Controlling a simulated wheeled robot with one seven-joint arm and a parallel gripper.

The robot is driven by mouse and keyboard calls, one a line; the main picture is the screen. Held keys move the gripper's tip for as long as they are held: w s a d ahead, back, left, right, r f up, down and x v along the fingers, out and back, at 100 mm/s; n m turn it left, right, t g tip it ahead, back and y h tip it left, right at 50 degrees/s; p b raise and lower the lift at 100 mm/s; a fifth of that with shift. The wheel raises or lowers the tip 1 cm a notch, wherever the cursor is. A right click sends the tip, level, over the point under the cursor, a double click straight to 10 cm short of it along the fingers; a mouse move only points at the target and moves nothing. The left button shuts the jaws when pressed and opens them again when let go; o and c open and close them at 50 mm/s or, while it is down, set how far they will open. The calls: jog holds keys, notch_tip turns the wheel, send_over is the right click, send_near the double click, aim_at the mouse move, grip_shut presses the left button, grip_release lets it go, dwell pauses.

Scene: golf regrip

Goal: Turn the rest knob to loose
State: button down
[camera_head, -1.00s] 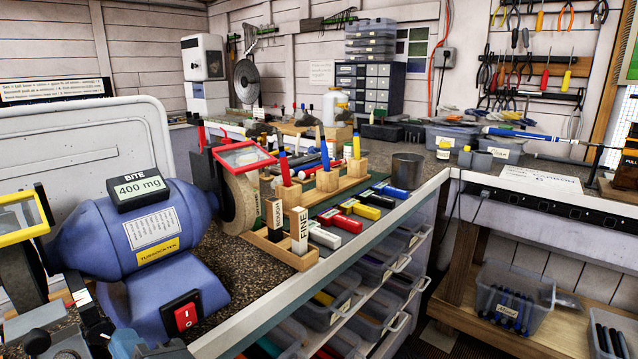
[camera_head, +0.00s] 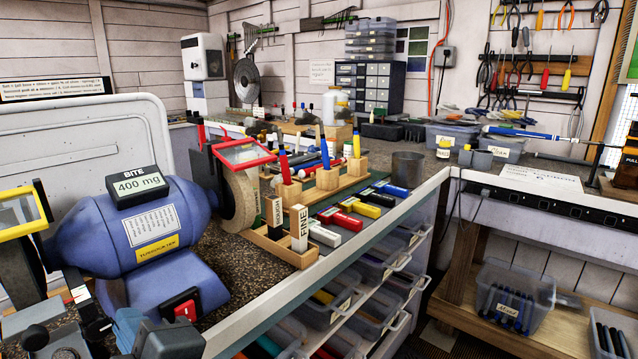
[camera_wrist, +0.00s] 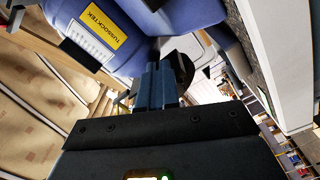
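The blue bench grinder (camera_head: 135,240) stands at the left of the bench, with a grinding wheel under a red-framed shield on its right. My gripper (camera_head: 130,325) is at the bottom left of the head view, low in front of the grinder and partly cut off. In the wrist view my gripper's blue-grey fingers (camera_wrist: 155,85) sit close together below the grinder body (camera_wrist: 120,35). A dark round part, perhaps the rest knob (camera_wrist: 182,67), is right by the fingertips. I cannot tell whether they touch it. Its setting is not readable.
The red power switch (camera_head: 182,307) is close beside my gripper and partly covered by it. A yellow-framed shield (camera_head: 22,214) is at the far left. Wooden blocks (camera_head: 292,250) marked ROUGH and FINE and coloured tools stand right of the wheel. Bins fill the shelves below.

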jog(key=shift+s+a+r, duration=0.15)
jog(key=shift+a+r, duration=0.05)
jog(key=shift+r, duration=0.15)
jog(key=shift+d, duration=0.1)
jog(key=b+v, duration=0.1)
jog(key=v, duration=0.5)
jog(key=shift+w+d+f, duration=0.2)
jog(key=shift+w+d, duration=0.15)
jog(key=shift+w, duration=0.05)
